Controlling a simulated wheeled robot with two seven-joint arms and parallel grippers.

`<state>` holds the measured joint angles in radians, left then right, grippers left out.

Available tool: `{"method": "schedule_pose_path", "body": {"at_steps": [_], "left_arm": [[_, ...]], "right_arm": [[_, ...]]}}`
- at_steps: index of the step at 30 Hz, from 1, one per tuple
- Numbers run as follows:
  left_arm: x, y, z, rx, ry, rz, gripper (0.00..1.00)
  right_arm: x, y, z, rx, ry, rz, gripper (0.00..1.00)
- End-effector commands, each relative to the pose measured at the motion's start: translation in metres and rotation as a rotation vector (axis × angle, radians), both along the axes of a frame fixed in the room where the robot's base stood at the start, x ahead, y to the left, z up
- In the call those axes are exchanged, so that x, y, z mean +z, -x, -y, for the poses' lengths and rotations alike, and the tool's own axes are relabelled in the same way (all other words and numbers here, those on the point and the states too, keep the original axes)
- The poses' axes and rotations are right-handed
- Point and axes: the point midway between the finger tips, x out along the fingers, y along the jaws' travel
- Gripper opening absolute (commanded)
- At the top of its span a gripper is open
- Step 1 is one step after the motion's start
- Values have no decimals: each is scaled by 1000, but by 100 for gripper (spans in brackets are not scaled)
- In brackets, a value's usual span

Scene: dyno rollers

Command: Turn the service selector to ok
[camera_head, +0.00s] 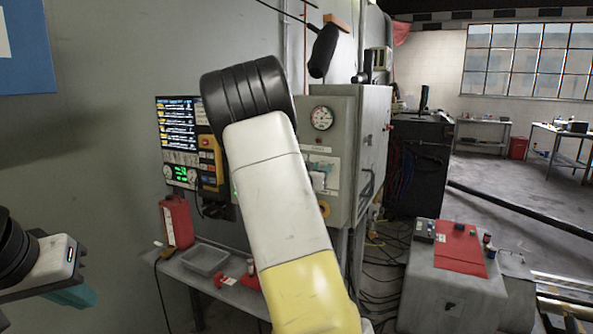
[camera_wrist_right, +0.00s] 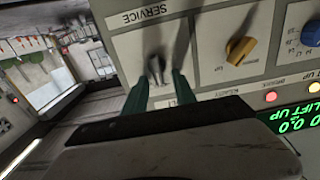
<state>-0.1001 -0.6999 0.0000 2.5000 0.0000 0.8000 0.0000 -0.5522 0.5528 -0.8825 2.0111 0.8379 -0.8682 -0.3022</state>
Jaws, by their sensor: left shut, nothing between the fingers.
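The service selector (camera_wrist_right: 156,68) is a small grey knob under the printed word SERVICE on a pale panel (camera_wrist_right: 206,62) in the right wrist view. My right gripper (camera_wrist_right: 160,79) has its two teal fingers apart, one on each side of the knob, with a gap visible around it. Whether a fingertip touches the knob is hard to tell. Most of the position lettering around the knob is hidden by the fingers and gripper body. In the head view my right arm hides its own gripper, and I cannot make out the selector. My left gripper (camera_head: 75,297) is at the lower left edge, shut and empty.
In the head view, a bench (camera_head: 228,292) holds a red canister (camera_head: 177,221) and a grey tray (camera_head: 206,259).

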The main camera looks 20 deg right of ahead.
Motion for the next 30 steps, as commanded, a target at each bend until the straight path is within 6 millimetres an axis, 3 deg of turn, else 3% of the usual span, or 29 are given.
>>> {"method": "schedule_pose_path", "body": {"at_steps": [1,5,20,30], "left_arm": [[0,0,0,0,0,0,0],[0,0,0,0,0,0,0],[0,0,0,0,0,0,0],[0,0,0,0,0,0,0]], "right_arm": [[0,0,0,0,0,0,25],[0,0,0,0,0,0,0],[-5,1,-1,1,3,-21,0],[-7,-2,-4,2,116,-155,0]]}}
